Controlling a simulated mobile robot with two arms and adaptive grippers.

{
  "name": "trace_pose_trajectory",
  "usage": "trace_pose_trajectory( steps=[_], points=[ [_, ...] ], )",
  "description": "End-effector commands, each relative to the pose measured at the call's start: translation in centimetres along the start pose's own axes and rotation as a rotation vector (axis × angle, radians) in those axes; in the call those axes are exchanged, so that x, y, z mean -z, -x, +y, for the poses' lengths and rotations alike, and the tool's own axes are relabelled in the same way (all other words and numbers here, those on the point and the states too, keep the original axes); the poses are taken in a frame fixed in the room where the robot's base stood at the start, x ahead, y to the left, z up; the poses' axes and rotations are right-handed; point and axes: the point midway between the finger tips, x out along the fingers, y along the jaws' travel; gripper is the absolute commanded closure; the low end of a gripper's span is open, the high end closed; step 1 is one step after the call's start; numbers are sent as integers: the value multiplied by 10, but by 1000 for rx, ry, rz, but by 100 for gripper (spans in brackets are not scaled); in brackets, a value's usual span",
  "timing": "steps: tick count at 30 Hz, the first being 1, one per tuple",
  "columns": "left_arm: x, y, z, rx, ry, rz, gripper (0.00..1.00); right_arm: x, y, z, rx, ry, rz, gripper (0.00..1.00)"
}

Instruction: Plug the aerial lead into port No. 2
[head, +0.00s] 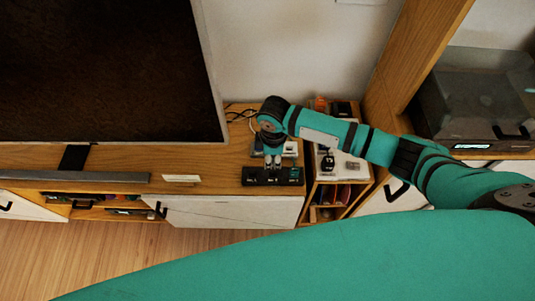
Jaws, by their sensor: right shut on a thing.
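A black port block (291,176) with small pale labels along its front stands near the front edge of the wooden TV cabinet. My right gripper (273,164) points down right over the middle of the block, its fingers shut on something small. The held piece is mostly hidden by the fingers and too small to make out; it may be the plug of the aerial lead. I cannot tell whether it touches a port or which port is No. 2. Thin dark cables (240,115) lie behind the gripper at the back of the cabinet. My left gripper is out of view.
A large dark TV (100,70) stands at the left, with a grey soundbar (75,176) before it. A small white card (181,178) lies left of the block. A shelf unit (340,170) with small items stands at the right, near a glass-covered turntable (478,95).

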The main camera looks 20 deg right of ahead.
Motion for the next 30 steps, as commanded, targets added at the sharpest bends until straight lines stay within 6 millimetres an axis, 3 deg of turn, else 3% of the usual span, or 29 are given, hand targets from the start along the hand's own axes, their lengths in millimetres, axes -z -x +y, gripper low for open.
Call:
trace_pose_trajectory(
  steps=[3, 9, 12, 16, 24, 30],
  points=[
    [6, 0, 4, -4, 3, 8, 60, -2, 0, 1, -1, -4, -1, 100],
    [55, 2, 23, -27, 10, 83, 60, -1, 0, 1, -1, -3, 0, 100],
    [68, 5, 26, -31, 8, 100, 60, -1, 1, 0, 0, -3, 0, 100],
    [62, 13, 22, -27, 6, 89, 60, 0, 3, 0, 0, -3, 1, 100],
    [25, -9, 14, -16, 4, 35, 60, 0, -30, 0, 1, -2, 1, 100],
    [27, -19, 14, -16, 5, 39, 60, -1, -47, 0, 0, -2, 0, 100]
  ],
)
